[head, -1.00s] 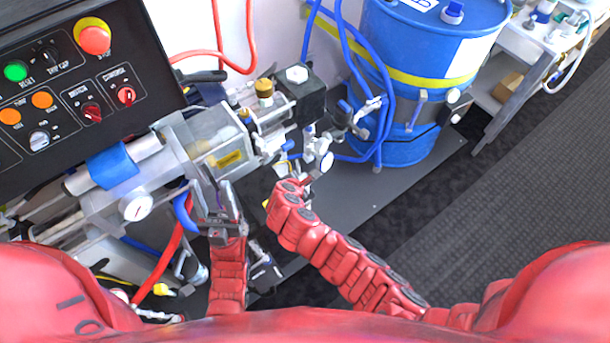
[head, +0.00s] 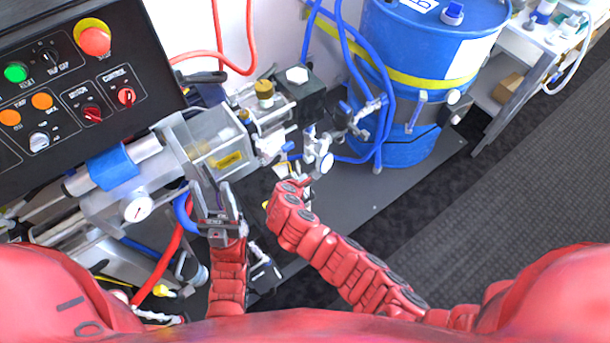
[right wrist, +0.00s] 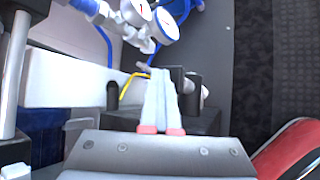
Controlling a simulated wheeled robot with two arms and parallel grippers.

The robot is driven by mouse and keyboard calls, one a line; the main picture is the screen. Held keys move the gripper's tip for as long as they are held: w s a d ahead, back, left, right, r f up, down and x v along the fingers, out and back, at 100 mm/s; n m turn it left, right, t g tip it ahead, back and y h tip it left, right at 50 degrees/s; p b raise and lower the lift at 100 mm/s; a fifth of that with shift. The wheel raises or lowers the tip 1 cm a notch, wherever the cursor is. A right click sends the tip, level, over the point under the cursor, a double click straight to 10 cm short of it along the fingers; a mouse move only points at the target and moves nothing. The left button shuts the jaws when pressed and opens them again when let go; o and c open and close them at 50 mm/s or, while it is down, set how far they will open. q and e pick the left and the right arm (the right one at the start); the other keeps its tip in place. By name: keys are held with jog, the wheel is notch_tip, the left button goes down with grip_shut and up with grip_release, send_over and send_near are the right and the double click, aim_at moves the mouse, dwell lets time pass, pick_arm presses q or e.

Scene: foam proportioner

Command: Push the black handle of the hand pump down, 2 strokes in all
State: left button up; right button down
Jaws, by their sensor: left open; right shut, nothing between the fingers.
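My right gripper (right wrist: 160,75) is shut and empty in the right wrist view, its pale fingers side by side. Dark parts lie close behind and beside the fingers: a short black upright piece (right wrist: 112,95) to their left and a black block (right wrist: 187,80) to their right. I cannot tell for sure which is the pump's black handle, nor whether the fingers touch it. In the head view my right wrist hides this spot and the gripper. My left gripper (head: 211,188) is open and empty, in front of the grey machine body (head: 207,140).
A pressure gauge (head: 327,162) and valves stand just beyond my right wrist. The control panel (head: 75,75) is at upper left. A blue drum (head: 425,75) stands at the back right, with blue hoses beside it. The dark floor (head: 500,230) at right is clear.

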jog(key=shift+r+p, duration=1.1)
jog(key=shift+r, duration=0.65)
notch_tip(320, 180, up, 5)
jog(key=p, duration=0.3)
dwell(1.7)
